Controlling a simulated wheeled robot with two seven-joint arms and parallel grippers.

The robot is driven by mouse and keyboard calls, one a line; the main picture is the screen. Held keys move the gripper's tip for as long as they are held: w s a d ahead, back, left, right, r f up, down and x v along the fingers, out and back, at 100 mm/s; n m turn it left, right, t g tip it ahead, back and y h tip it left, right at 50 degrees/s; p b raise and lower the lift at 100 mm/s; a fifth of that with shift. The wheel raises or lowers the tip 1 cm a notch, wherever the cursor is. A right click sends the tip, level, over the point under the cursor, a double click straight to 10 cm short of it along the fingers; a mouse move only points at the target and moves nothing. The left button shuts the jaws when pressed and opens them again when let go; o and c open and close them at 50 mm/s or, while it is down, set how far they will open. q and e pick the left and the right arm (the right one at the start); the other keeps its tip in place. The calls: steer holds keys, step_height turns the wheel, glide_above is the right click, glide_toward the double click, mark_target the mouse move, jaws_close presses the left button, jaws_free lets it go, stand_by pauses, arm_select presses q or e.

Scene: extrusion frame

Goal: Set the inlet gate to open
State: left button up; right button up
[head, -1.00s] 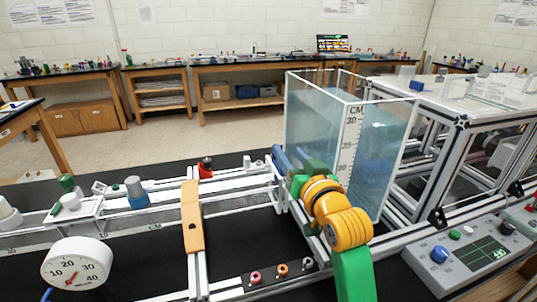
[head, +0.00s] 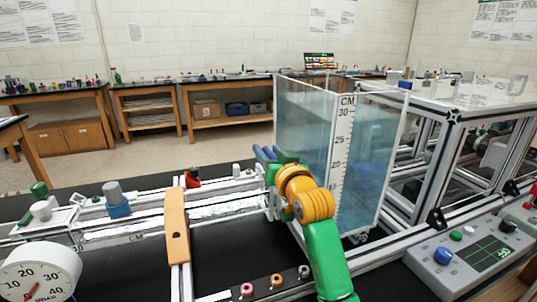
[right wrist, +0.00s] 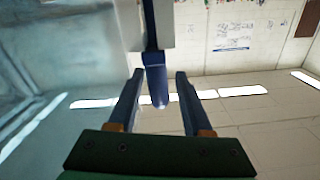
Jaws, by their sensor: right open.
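My right gripper (head: 265,153) is at the lower left side of the clear water tank (head: 318,125) in the head view. Its green and orange arm comes in from the bottom. In the right wrist view my right gripper (right wrist: 160,74) is open, with one dark blue finger on each side of a blue lever (right wrist: 156,82). The lever hangs from a grey block and looks like the inlet gate's handle. Gaps show between it and both fingers. In the head view the gripper hides that spot, so the gate's position cannot be told. My left gripper is not in view.
A white channel with an orange block (head: 176,225) runs left of the tank. A round dial gauge (head: 38,272) is at lower left. A control box (head: 462,258) with knobs and a green screen is at lower right. An aluminium frame (head: 440,165) stands right of the tank.

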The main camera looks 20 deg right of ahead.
steer(key=shift+c, duration=0.2)
jaws_close()
stand_by(1.1)
steer(key=shift+r, duration=0.1)
